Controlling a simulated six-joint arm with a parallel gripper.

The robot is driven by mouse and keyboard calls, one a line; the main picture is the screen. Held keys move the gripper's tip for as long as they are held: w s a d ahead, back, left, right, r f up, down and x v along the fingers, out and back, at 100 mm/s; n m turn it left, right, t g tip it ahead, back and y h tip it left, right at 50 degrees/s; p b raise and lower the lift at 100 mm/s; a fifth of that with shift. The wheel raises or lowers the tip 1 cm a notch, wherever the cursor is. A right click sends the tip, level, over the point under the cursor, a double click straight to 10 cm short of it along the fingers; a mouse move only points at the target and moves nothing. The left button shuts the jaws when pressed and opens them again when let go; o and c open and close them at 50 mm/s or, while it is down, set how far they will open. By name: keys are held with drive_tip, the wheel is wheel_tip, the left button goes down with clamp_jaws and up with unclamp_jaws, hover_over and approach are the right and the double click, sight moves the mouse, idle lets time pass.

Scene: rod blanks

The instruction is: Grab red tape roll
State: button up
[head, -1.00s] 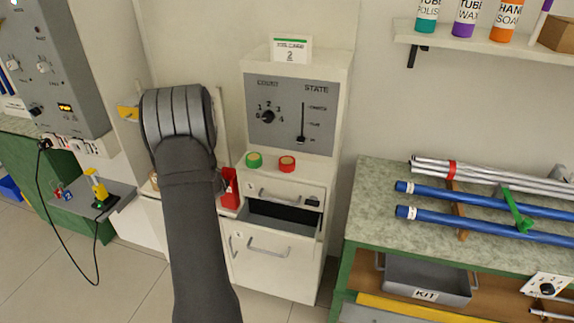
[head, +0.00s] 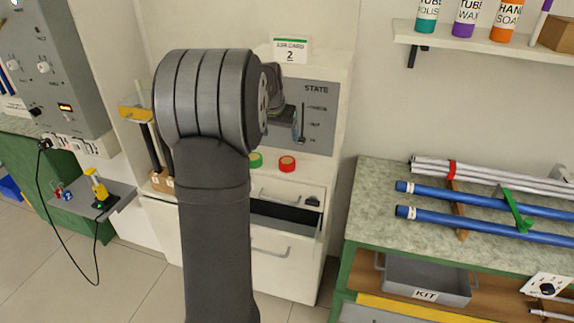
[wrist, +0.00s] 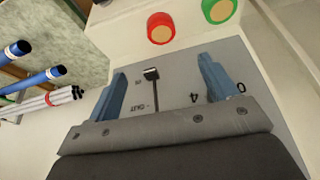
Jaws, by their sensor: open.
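The red tape roll (head: 287,164) lies on the ledge of the white cabinet, below its grey panel. In the wrist view the red tape roll (wrist: 160,28) shows as a red ring with a tan centre, beyond my fingertips and roughly between them. My gripper (wrist: 162,75) is open and empty, its two blue fingers spread in front of the grey panel and apart from the roll. In the head view my arm hides part of the gripper and of the panel.
A green tape roll (head: 256,160) lies just left of the red one. Below the ledge a drawer (head: 285,213) stands open. A job card (head: 290,50) stands on the cabinet top. Blue tubes (head: 470,225) lie on the bench at right.

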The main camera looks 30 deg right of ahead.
sight(287, 161)
drive_tip(key=x, duration=1.6)
drive_tip(key=shift+w+d+f, duration=0.15)
drive_tip(key=shift+f, duration=0.15)
drive_tip(key=c, duration=1.1)
drive_tip(key=shift+r, duration=0.1)
